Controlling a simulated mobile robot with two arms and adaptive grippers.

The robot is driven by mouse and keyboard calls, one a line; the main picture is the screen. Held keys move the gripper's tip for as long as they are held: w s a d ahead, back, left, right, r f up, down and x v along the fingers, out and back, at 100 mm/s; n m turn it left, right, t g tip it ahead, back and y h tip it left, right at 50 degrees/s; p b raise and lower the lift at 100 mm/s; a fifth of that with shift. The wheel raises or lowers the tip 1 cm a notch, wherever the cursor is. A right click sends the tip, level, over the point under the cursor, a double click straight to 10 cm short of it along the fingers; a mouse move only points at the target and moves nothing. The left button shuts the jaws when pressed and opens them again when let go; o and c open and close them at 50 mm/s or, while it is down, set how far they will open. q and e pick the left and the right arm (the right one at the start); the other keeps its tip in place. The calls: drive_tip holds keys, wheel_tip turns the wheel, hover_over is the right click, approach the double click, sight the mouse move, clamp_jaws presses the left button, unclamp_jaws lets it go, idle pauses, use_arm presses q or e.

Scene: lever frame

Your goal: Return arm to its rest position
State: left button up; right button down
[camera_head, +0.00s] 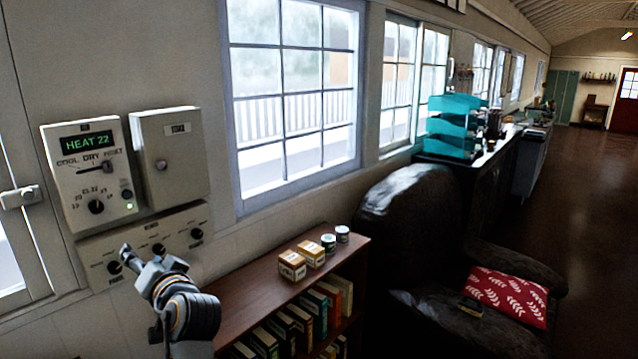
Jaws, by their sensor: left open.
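My left gripper (137,257) is open and appears empty. It is in the lower left, in front of the lower control panel (178,238) on the wall, and overlaps its left knobs in the picture. I cannot tell whether it touches the panel. Above it hangs a thermostat box (93,172) with a green display reading "HEAT 22", a lever under mode labels, a round dial and a lit green lamp. The lever is toward the right, at the heat side. My right gripper is not in view.
A closed grey box (172,158) hangs right of the thermostat. A low bookshelf (240,300) carries small boxes and tins. A dark armchair (410,205) holds a red patterned cushion (507,294). A window (292,95) is above. Open floor (580,190) lies at right.

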use_arm(q)
drive_tip(key=w+d+f+m+h+b, duration=0.2)
drive_tip(key=d+f+m+h, duration=0.1)
drive_tip(key=f, duration=1.2)
drive_tip(key=w+d+f+m+h+b, duration=0.1)
drive_tip(key=d+f+m+h, duration=0.15)
drive_tip(key=f, duration=1.15)
drive_tip(key=s+d+f+g+h+b, duration=0.15)
drive_tip(key=s+f, duration=0.25)
drive_tip(key=f, duration=0.8)
drive_tip(key=s+d+f+g+h+b, duration=0.1)
drive_tip(key=s+d+f+g+h, duration=0.3)
drive_tip(key=f, duration=0.8)
drive_tip(key=s+f+b, duration=0.2)
drive_tip(key=s+f, duration=1.1)
drive_tip(key=f, duration=0.2)
drive_tip(key=s+f+n+g+b, duration=0.1)
drive_tip(key=s+f, duration=0.5)
drive_tip(key=s, duration=0.6)
drive_tip(key=s+a+f+g+h+b, duration=0.1)
drive_tip(key=s+f+g, duration=0.2)
drive_tip(key=s, duration=0.9)
drive_tip(key=s+f+n+g+b, duration=0.1)
drive_tip(key=s+f+g, duration=0.1)
drive_tip(key=s+f, duration=0.7)
drive_tip(key=s, duration=0.3)
drive_tip(key=shift+a+n, duration=0.25)
drive_tip(key=shift+n, duration=0.1)
